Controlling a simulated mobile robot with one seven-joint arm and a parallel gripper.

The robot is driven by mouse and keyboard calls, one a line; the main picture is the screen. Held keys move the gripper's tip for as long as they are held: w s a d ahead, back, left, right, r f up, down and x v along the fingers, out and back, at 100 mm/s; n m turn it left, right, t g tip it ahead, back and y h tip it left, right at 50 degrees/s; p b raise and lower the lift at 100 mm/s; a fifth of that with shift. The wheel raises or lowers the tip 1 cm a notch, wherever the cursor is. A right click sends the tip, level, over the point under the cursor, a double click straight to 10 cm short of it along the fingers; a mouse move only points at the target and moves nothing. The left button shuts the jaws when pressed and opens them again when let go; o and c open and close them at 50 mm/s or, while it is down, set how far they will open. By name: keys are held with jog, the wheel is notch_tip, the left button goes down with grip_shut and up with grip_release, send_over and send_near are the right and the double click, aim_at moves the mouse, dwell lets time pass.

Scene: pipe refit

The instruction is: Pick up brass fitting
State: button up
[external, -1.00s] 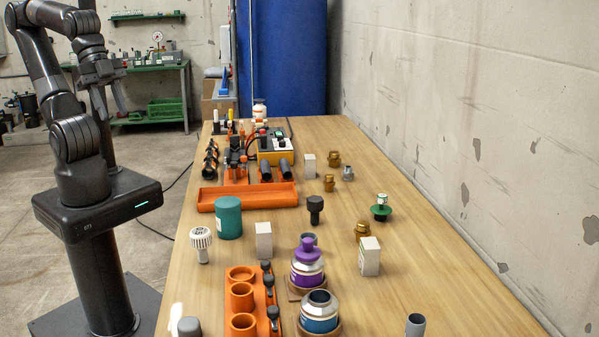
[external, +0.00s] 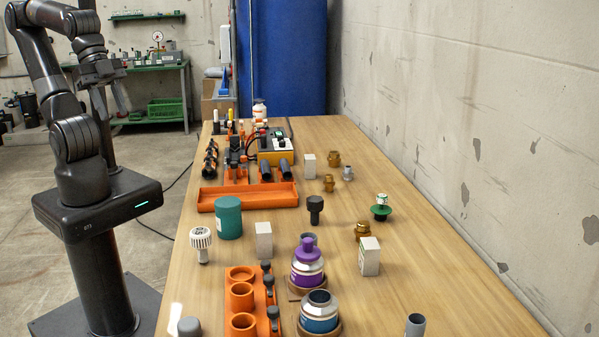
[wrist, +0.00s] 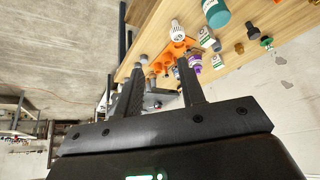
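Several brass fittings stand on the right half of the wooden bench in the external view. One (external: 334,158) is at the back, a smaller one (external: 329,183) is just in front of it, and a third (external: 361,230) stands partly behind a white box. A brass-coloured piece (wrist: 239,48) also shows small in the wrist view. My gripper (external: 110,108) hangs left of the bench, well away from all the fittings. In the wrist view my gripper (wrist: 160,66) has its two fingers apart with nothing held between them.
An orange tray (external: 247,207), a teal canister (external: 228,218), white boxes (external: 264,240) and an orange holder (external: 241,320) fill the bench's left and middle. A green-flanged part (external: 381,212) is near the third fitting. A concrete wall (external: 480,120) runs along the right.

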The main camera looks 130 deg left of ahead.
jog(key=shift+o, duration=0.2)
jog(key=shift+o, duration=1.3)
